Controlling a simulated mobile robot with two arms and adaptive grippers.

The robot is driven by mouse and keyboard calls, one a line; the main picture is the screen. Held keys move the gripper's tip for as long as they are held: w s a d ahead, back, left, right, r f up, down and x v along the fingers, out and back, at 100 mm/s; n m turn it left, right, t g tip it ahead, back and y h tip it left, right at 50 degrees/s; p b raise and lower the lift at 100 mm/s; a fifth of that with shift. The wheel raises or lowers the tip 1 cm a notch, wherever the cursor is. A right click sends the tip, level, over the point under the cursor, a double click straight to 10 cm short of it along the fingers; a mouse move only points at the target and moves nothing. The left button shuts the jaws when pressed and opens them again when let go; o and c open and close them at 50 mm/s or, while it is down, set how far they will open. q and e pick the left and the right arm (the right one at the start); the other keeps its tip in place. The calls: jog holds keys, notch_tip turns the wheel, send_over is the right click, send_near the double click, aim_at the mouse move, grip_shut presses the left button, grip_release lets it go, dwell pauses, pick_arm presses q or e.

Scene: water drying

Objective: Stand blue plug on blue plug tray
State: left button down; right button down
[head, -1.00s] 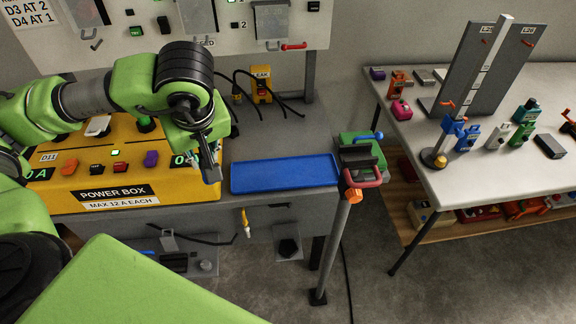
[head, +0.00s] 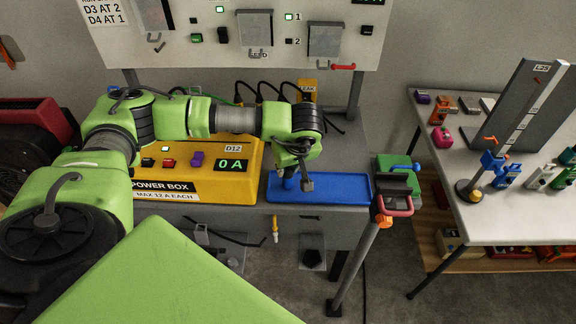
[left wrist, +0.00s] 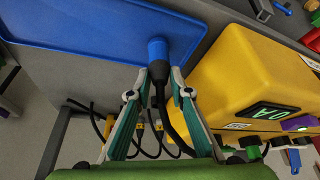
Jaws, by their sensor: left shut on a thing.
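The blue plug tray (head: 335,188) is a shallow blue tray on the grey bench, right of the yellow power box; it fills the upper left of the left wrist view (left wrist: 70,28). My left gripper (head: 304,180) is over the tray's left end. In the left wrist view its fingers (left wrist: 160,84) are shut on the blue plug (left wrist: 157,48) at its black cable end. The plug's blue end points toward the tray and overlaps it near its edge; I cannot tell whether it touches. In the head view the plug (head: 289,181) is partly hidden. My right gripper is out of view.
The yellow power box (head: 165,189) stands close left of the tray. A post with a red handle (head: 393,207) and a green block stand at its right end. Black cables hang behind. A white table (head: 500,225) with several colored parts is at right.

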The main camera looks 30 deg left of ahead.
pick_arm(q)
jog(key=shift+f, duration=0.35)
jog(key=shift+f, duration=0.15)
jog(key=c, duration=1.8)
grip_release()
jog(key=shift+c, duration=0.2)
